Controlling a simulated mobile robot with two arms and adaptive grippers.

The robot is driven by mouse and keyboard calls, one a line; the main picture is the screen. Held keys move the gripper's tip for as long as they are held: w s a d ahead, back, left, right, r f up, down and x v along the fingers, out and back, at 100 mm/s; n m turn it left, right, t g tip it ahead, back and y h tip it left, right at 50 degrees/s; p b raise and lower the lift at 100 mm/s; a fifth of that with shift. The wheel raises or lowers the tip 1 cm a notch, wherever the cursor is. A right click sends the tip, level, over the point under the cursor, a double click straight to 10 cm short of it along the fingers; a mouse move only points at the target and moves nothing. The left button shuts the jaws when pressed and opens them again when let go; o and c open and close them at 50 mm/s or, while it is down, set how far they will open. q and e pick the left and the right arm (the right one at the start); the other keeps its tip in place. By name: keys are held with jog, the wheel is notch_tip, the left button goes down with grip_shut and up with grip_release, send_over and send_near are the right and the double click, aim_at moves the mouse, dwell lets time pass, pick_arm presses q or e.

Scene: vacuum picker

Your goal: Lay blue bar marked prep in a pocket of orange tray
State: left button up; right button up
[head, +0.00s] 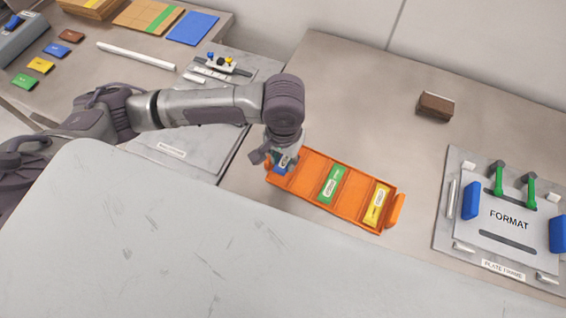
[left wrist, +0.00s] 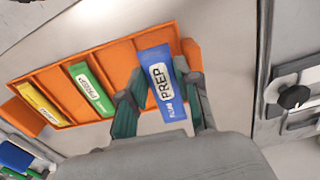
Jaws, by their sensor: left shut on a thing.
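The blue bar marked PREP (left wrist: 163,82) is between the fingers of my left gripper (left wrist: 162,95), which is shut on it. In the head view the blue bar (head: 281,169) is at the left end of the orange tray (head: 309,168), under my left gripper (head: 284,162). In the left wrist view the bar overlaps the end pocket of the tray (left wrist: 112,57) and its near edge. I cannot tell whether it touches the pocket floor. A green bar (head: 332,184) and a yellow bar (head: 376,205) lie in other pockets. My right gripper is not in view.
The pocket between the blue and green bars is empty. A plate frame (head: 452,210) with a FORMAT plate stands at the right. A brown block (head: 435,105) lies behind the tray. Several coloured bars, including a green one (head: 25,81), lie far left.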

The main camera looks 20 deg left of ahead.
aim_at(283, 162)
pick_arm(q)
notch_tip(283, 162, down, 4)
jog(key=shift+r, duration=0.25)
jog(key=shift+f, duration=0.2)
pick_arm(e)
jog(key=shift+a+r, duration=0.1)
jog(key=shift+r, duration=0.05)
pick_arm(q)
jog(key=shift+f, duration=0.15)
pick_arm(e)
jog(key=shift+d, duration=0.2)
pick_arm(q)
jog(key=shift+s+f, duration=0.2)
jog(key=shift+f, duration=0.05)
jog(key=o, duration=0.8)
jog(key=shift+s+a+f, duration=0.1)
jog(key=shift+f, duration=0.15)
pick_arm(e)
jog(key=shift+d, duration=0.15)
